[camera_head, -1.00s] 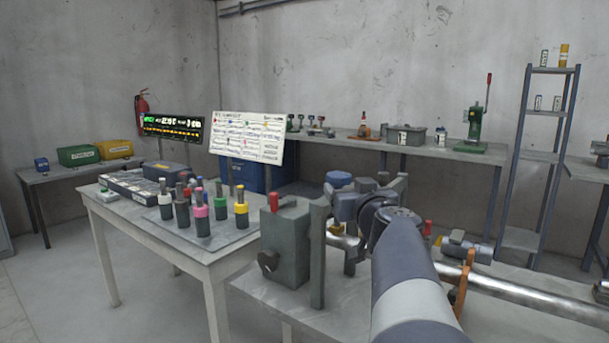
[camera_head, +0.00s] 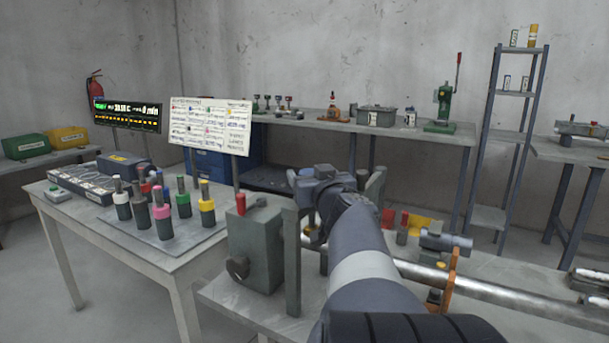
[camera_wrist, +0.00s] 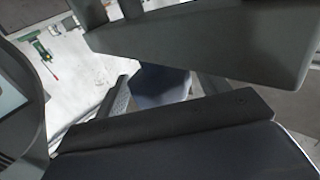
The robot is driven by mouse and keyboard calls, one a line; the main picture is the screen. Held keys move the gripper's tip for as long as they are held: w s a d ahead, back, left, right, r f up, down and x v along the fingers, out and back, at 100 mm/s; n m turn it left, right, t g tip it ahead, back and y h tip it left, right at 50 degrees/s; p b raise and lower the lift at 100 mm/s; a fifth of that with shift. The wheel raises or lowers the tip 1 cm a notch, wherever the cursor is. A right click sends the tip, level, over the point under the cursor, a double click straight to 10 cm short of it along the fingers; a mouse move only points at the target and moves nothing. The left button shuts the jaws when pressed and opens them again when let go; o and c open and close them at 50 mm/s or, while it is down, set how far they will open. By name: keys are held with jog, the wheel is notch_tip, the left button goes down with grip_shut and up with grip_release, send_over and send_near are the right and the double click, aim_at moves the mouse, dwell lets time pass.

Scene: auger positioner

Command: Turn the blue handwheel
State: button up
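I cannot make out a blue handwheel in either view. The bench machine shows a grey-green box (camera_head: 255,250) with a red-topped post and a dark knob on its front, and an upright grey plate beside it. My blue-grey arm reaches over the machine and hides part of it. My gripper (camera_head: 369,182) is at its far end, largely hidden, with grey finger-like parts just showing. In the wrist view, dark grey parts fill much of the picture, with a blue-grey faceted piece (camera_wrist: 162,86) between them; I cannot tell what it is.
A steel shaft (camera_head: 500,290) runs right from the machine, with an orange bracket (camera_head: 447,283) on it. A table at left holds several colour-banded posts (camera_head: 162,220). A white chart (camera_head: 210,125) and lit display (camera_head: 127,114) stand behind. Shelving (camera_head: 510,140) stands at back right.

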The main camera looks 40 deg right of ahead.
jog(key=c, duration=0.8)
